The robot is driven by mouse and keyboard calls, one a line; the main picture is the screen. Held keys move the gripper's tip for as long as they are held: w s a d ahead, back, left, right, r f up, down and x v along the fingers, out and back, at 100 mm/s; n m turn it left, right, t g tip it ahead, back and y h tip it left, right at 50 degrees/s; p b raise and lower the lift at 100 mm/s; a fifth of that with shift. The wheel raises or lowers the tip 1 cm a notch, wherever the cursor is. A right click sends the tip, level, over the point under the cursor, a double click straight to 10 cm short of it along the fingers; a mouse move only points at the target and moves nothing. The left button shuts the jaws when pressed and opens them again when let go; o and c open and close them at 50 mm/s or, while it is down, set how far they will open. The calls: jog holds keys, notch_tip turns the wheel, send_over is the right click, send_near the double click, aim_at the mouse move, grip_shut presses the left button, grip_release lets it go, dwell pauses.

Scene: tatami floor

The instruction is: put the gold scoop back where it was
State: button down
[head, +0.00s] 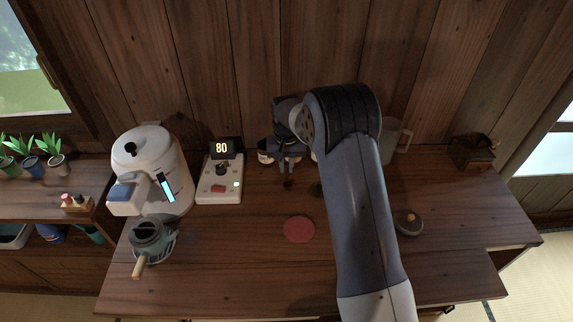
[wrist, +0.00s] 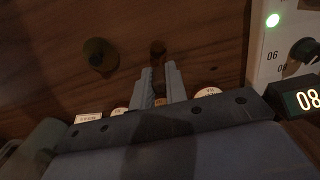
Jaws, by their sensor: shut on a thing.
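My gripper (head: 289,168) is over the back middle of the wooden counter, fingers pointing down, near the back wall. In the wrist view my gripper (wrist: 158,78) has its two fingers close together, shut on a thin thing largely hidden between them. A small brownish piece, apparently the gold scoop (wrist: 157,48), shows just past the fingertips. It is dark and small, so its shape is hard to make out. In the head view it is only a dark spot below the fingertips.
A dark round thing (wrist: 100,55) lies beside the fingertips. Labelled jars (head: 265,157) stand behind my gripper. A control box (head: 219,184) reading 80 and a white machine (head: 150,165) stand left. A red disc (head: 299,229) lies in front, with bare counter around it.

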jog(key=c, duration=1.4)
grip_release()
jog(key=shift+f, duration=0.15)
notch_tip(320, 180, up, 12)
jog(key=b, duration=0.1)
jog(key=shift+r, duration=0.2)
